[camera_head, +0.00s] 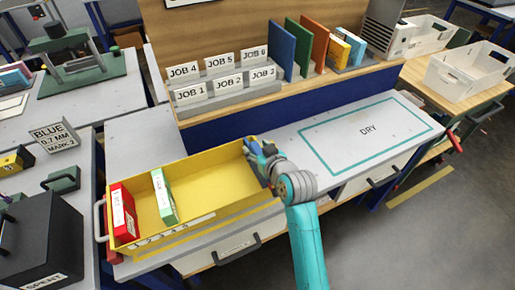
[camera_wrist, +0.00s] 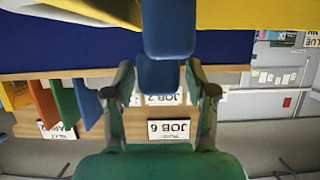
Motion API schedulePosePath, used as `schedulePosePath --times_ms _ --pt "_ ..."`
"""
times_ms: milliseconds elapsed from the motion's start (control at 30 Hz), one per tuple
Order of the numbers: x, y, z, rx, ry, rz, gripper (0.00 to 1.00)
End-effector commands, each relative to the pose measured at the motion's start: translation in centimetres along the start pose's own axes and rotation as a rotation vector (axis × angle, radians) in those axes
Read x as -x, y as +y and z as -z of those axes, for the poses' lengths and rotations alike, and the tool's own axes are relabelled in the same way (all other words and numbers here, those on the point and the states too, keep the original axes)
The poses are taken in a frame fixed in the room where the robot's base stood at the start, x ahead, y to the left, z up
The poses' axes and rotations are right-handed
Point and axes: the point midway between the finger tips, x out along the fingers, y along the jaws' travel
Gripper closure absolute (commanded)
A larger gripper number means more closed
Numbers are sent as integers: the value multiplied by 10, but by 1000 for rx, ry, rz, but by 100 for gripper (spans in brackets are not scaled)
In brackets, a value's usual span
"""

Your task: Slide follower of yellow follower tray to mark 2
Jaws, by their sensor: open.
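The yellow follower tray (camera_head: 216,178) lies on the grey bench, left of centre in the head view. A red block with a white label (camera_head: 123,213) stands at its left end. A green block with a white label (camera_head: 165,196) stands just right of it, with a gap. A strip with number marks (camera_head: 172,231) runs along the tray's front left edge. My gripper (camera_head: 257,163) is open at the tray's right end, well right of both blocks.
A sign reading BLUE 0.7 MM MARK 2 (camera_head: 54,135) stands at left. A JOB card rack (camera_head: 222,80) and coloured folders (camera_head: 305,48) stand behind the tray. A black box (camera_head: 38,240) is at front left. The DRY area (camera_head: 365,131) at right is clear.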

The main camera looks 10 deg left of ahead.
Motion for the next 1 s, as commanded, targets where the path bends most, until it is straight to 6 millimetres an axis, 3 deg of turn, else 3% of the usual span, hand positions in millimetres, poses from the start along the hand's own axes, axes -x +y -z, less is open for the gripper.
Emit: schedulePosePath --times_ms 267,500,767,1000 --pt "-1 0 0 0 0 0 44" --pt "-1 0 0 0 0 0 100" --pt "-1 -1 0 0 0 0 100" --pt "-1 -23 -1 1 -1 4 100"
